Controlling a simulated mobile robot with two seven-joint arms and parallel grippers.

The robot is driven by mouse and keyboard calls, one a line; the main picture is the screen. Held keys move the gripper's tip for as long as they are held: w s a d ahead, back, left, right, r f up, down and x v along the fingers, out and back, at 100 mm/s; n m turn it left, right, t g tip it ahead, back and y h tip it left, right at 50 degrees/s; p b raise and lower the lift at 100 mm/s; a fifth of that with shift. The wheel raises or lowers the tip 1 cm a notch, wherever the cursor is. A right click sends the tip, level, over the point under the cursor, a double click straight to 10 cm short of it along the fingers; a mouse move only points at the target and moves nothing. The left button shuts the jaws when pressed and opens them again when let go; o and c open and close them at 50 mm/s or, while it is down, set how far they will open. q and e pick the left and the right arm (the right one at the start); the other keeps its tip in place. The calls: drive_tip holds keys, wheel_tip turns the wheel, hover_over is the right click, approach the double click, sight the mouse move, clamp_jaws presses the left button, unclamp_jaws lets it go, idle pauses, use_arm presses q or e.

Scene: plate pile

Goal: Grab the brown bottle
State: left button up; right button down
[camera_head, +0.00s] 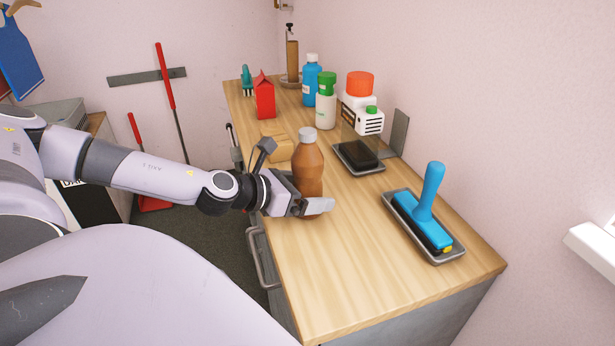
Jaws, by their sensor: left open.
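The brown bottle (308,165) stands upright on the wooden counter near its left edge. It has a white cap and a narrowed middle. My left gripper (318,203) is open at the bottle's lower part, low over the counter. One finger shows in front of the bottle's base, and the other is mostly hidden. I cannot tell whether the fingers touch the bottle. My right gripper is not in view.
A tan block (278,148) lies just behind the bottle. A grey tray (358,158) with a dark block and a tray (447,257) with a blue-handled brush (430,200) stand to the right. Several bottles and a red carton (264,97) stand farther back. The front counter is clear.

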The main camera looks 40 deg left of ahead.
sight(297, 143)
use_arm(q)
drive_tip(key=c, duration=1)
wheel_tip(297, 143, up, 9)
drive_tip(key=p, duration=0.6)
drive_tip(key=shift+r+b, duration=0.15)
drive_tip(key=shift+b, duration=0.2)
drive_tip(key=shift+r, duration=5.05)
drive_tip(key=shift+s+r, duration=0.1)
drive_tip(key=shift+r, duration=0.15)
